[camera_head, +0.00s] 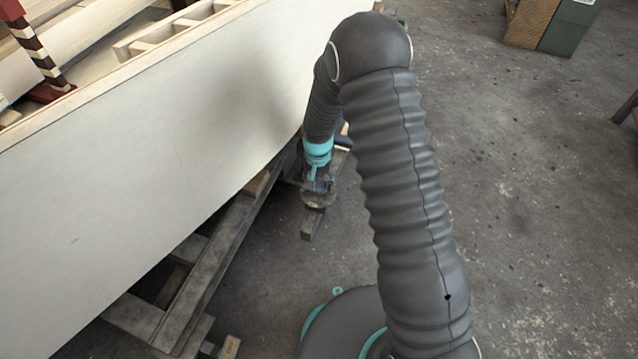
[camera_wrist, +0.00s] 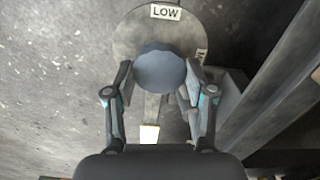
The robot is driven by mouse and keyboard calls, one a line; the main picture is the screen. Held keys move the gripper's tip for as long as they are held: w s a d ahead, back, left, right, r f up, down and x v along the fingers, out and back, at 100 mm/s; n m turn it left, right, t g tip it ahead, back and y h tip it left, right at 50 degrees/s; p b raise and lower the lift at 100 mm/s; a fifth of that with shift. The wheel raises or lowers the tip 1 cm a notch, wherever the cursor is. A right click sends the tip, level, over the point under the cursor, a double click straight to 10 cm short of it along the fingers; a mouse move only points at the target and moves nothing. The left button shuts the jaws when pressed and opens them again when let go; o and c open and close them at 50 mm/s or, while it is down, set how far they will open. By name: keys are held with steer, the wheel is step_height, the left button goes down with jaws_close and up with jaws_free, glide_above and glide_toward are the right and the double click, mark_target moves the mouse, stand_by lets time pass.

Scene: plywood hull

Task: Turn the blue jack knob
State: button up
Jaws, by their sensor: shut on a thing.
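The blue jack knob (camera_wrist: 160,69) shows in the wrist view as a dark blue, rounded knob. It sits in the middle of a round grey plate (camera_wrist: 126,38) with a "LOW" label at its top edge and a second label, partly hidden, at its right. My gripper (camera_wrist: 160,84) has one finger on each side of the knob and is shut on it. In the head view my gripper (camera_head: 318,184) is small, low beside the hull at the jack, and the knob cannot be made out there.
The pale plywood hull (camera_head: 170,130) fills the left of the head view. Wooden cradle beams (camera_head: 215,275) run under it. A grey beam (camera_wrist: 275,85) stands right of the plate in the wrist view. Open concrete floor (camera_head: 540,200) lies to the right, with boxes (camera_head: 550,25) far back.

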mark_target(318, 185)
steer(key=shift+s+f+m, duration=0.1)
steer(key=shift+s+m, duration=0.05)
steer(key=shift+m, duration=0.65)
steer(key=o, duration=1.2)
steer(key=shift+c, duration=0.2)
steer(key=shift+r, duration=0.3)
step_height(318, 185, up, 12)
steer(key=shift+f, duration=0.2)
